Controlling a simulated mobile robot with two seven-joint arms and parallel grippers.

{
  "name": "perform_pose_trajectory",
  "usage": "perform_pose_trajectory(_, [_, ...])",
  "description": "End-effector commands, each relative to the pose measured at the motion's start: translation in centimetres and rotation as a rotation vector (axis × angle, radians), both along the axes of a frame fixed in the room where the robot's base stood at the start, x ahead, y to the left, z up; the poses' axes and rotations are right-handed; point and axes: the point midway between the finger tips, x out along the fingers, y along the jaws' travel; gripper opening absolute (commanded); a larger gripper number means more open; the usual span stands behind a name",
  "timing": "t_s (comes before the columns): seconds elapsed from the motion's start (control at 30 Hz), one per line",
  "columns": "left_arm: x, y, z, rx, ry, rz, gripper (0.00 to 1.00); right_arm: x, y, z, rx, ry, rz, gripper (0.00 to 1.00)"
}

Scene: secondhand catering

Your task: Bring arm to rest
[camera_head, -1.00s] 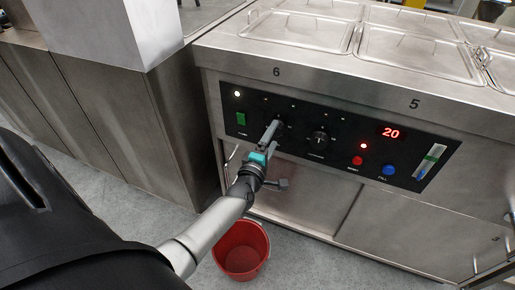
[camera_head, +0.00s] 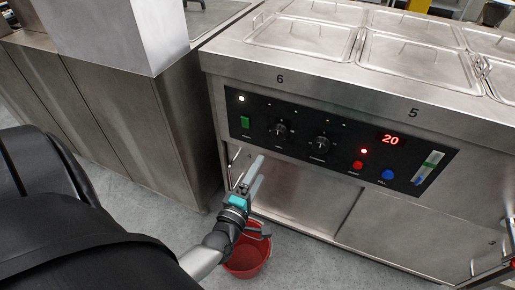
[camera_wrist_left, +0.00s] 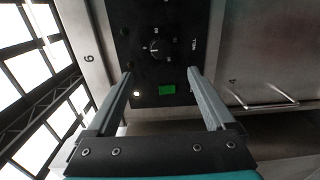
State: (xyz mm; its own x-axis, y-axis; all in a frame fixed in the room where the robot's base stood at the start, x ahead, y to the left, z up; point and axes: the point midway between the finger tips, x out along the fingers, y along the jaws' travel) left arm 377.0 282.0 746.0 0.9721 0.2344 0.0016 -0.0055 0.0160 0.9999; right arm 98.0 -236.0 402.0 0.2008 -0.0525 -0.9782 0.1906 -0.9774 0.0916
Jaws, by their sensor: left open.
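My left gripper (camera_head: 254,172) is in the head view, below the left end of the control panel and in front of the cabinet's lower doors. In the left wrist view its two fingers (camera_wrist_left: 160,95) stand apart with nothing between them, so it is open and empty. Past the fingers that view shows the panel with a dark knob (camera_wrist_left: 158,46), a green switch (camera_wrist_left: 167,89) and a small lit lamp. The gripper is apart from the panel.
The steel bain-marie (camera_head: 300,75) has lidded pans on top. Its black control panel (camera_head: 345,170) carries knobs, buttons and a red display reading 20. A red bucket (camera_head: 247,262) stands on the floor behind my left wrist. A steel counter (camera_head: 150,130) is at left.

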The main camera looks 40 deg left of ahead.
Motion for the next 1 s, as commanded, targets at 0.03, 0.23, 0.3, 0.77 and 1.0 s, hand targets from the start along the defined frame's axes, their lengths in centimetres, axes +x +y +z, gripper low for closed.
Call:
perform_pose_trajectory(0.03, [0.0, 0.0, 0.0, 0.000, 0.000, 0.000, 0.88, 0.0, 0.0, 0.0, 0.000, 0.000, 0.000, 0.50])
perform_pose_trajectory(0.23, [0.0, 0.0, 0.0, 0.001, 0.000, -0.001, 0.88, 0.0, 0.0, 0.0, 0.000, 0.000, 0.000, 0.50])
perform_pose_trajectory(0.3, [0.0, 0.0, 0.0, 0.001, 0.000, -0.001, 0.88, 0.0, 0.0, 0.0, 0.000, 0.001, 0.001, 0.50])
perform_pose_trajectory(0.77, [-3.4, -3.7, -13.2, 0.446, 0.447, -0.243, 0.88, 0.0, 0.0, 0.1, 0.000, 0.001, 0.001, 0.50])
perform_pose_trajectory(1.0, [-14.4, -6.0, -27.1, 0.991, 0.925, -0.732, 0.88, 0.0, 0.1, 0.3, 0.001, 0.001, 0.001, 0.50])
